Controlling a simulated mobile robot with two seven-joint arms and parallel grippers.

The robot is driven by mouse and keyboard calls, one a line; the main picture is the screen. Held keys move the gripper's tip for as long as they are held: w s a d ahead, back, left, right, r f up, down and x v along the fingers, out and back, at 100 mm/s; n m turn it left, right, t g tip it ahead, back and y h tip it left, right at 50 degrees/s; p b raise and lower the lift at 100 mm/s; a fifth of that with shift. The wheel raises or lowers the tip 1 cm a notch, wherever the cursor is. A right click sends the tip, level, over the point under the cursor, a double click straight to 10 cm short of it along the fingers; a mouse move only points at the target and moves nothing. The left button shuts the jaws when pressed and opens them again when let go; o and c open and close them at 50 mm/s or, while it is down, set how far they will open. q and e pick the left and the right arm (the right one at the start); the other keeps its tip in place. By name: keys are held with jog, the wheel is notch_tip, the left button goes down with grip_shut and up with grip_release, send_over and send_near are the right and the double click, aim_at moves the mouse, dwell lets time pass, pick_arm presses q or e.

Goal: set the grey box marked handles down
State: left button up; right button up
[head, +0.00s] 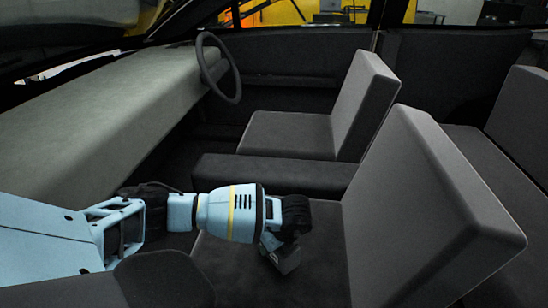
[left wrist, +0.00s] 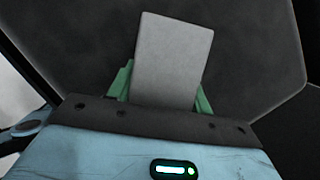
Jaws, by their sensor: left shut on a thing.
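My left arm comes in from the left in the head view, and its gripper (head: 272,242) points down over the near seat. In the left wrist view the green fingers of my left gripper (left wrist: 162,88) are shut on a plain grey box (left wrist: 173,52), one finger at each side. Its lower end is hidden behind the dark edge of the gripper. No "handles" marking shows on the face in view. In the head view a small dark grey block shape (head: 285,261) at the gripper's end seems to be the box, close above the seat cushion; I cannot tell if it touches. My right gripper is not in view.
The near seat cushion (head: 318,275) lies under the gripper, with its tall backrest (head: 440,205) to the right. A dark console (head: 270,172) lies beyond it, then a second seat (head: 290,132). The steering wheel (head: 222,68) and pale dashboard (head: 100,115) are at the left.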

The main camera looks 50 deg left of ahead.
pick_arm(q)
jog(key=shift+a+f, duration=0.15)
jog(key=shift+f, duration=1.65)
jog(key=o, duration=1.2)
jog(key=p+v, duration=0.1)
jog(key=v, duration=1.1)
